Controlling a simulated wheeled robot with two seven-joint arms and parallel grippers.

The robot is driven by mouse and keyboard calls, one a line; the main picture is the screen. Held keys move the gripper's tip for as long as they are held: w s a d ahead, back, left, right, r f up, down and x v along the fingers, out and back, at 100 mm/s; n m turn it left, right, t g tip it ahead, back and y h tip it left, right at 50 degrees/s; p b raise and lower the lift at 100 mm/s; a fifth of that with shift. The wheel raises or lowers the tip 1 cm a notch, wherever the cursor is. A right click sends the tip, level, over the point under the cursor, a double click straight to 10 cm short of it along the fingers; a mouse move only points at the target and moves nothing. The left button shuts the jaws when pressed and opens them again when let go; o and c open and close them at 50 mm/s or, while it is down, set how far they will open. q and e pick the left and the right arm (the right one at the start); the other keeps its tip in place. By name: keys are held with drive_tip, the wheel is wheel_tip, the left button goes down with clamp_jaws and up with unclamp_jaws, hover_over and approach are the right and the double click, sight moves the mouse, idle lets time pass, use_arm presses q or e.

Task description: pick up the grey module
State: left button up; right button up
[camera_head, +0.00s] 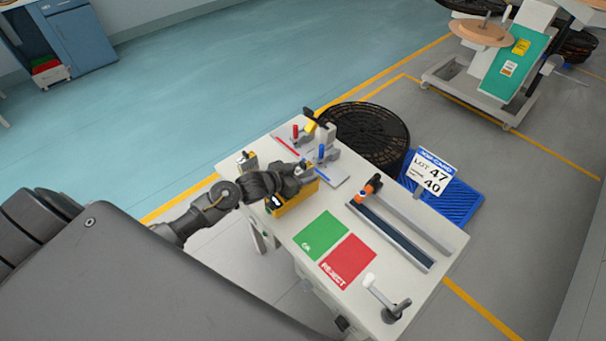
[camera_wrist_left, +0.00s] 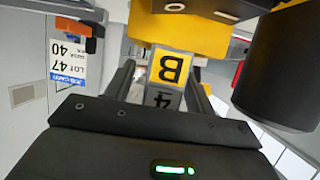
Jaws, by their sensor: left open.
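The grey module (camera_wrist_left: 163,97) shows in the left wrist view as a grey block with a yellow label "B" and a "4" beneath it. It sits against a yellow housing (camera_wrist_left: 180,32). My left gripper (camera_head: 305,171) is open, with one finger on each side of the module in the wrist view; I cannot tell whether they touch it. In the head view the gripper is over the yellow housing (camera_head: 296,198) on the white table (camera_head: 285,228), and hides the module there. My right gripper is not in view.
A small grey and yellow block (camera_head: 247,161) stands at the table's left edge. Clamps with red (camera_head: 295,131) and blue (camera_head: 322,151) handles stand behind the gripper. Green (camera_head: 321,236) and red (camera_head: 348,260) mats lie in front; a rail (camera_head: 395,236) runs along the right.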

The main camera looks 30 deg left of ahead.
use_arm(q)
clamp_jaws()
drive_tip(key=shift+r, duration=0.1)
drive_tip(key=shift+r+b, duration=0.4)
drive_tip(key=shift+r, duration=0.2)
drive_tip(key=s+a+r+b, duration=0.2)
drive_tip(key=s+a+r, duration=0.3)
drive_tip(key=s+r, duration=0.6)
drive_tip(key=shift+s+r+b, duration=0.35)
drive_tip(key=shift+s, duration=0.65)
